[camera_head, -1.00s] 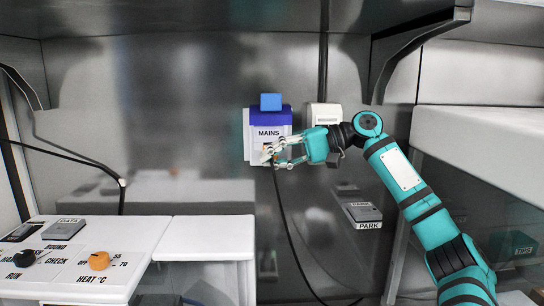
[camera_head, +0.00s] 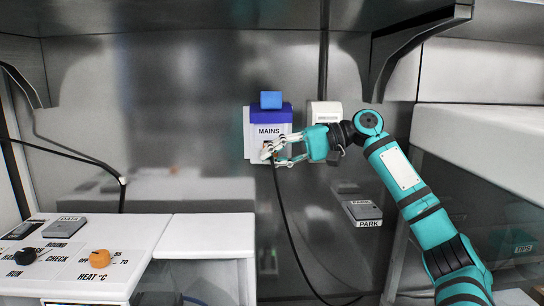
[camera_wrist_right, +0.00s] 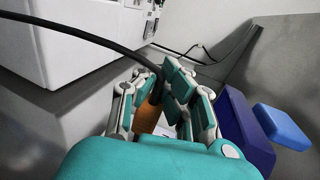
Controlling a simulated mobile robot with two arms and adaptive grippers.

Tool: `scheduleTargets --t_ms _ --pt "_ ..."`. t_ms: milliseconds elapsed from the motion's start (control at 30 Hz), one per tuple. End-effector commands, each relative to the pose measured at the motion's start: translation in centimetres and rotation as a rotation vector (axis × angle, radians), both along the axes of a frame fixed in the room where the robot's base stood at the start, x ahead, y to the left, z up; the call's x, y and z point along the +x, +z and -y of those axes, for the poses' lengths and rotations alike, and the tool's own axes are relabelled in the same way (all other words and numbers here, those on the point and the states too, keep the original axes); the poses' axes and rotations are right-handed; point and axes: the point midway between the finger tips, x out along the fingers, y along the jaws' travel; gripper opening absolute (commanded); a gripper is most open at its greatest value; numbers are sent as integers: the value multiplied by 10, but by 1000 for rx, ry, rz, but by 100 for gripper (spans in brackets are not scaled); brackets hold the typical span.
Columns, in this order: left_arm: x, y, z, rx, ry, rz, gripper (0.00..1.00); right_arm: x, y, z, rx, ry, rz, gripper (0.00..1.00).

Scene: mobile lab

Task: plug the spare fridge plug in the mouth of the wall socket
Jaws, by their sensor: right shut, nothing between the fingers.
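The wall socket (camera_head: 252,150) is a white box marked MAINS, with a dark blue top and a lighter blue block above it. My right gripper (camera_head: 272,154) is at its lower front, and its fingers hide the mouth. In the right wrist view, an orange plug body (camera_wrist_right: 148,118) with a black cable (camera_wrist_right: 95,38) shows behind and between the fingers of my right gripper (camera_wrist_right: 152,82). The gripper is shut with nothing gripped. The plug's far end is hidden, so I cannot tell how it sits in the socket. My left gripper is not in view.
The black cable (camera_head: 288,232) hangs from the socket area. A white box (camera_head: 325,113) is on the wall to the right. A PARK holder (camera_head: 363,212) is below my right arm. A white bench unit with knobs (camera_head: 205,233) stands at left; another cable (camera_head: 70,154) is above it.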

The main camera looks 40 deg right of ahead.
Motion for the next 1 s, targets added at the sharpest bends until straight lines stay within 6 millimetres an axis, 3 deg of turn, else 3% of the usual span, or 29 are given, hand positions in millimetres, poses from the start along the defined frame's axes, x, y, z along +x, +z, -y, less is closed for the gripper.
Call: scheduleTargets --t_ms 1000 --pt "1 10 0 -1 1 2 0 5 2 4 1 0 0 0"
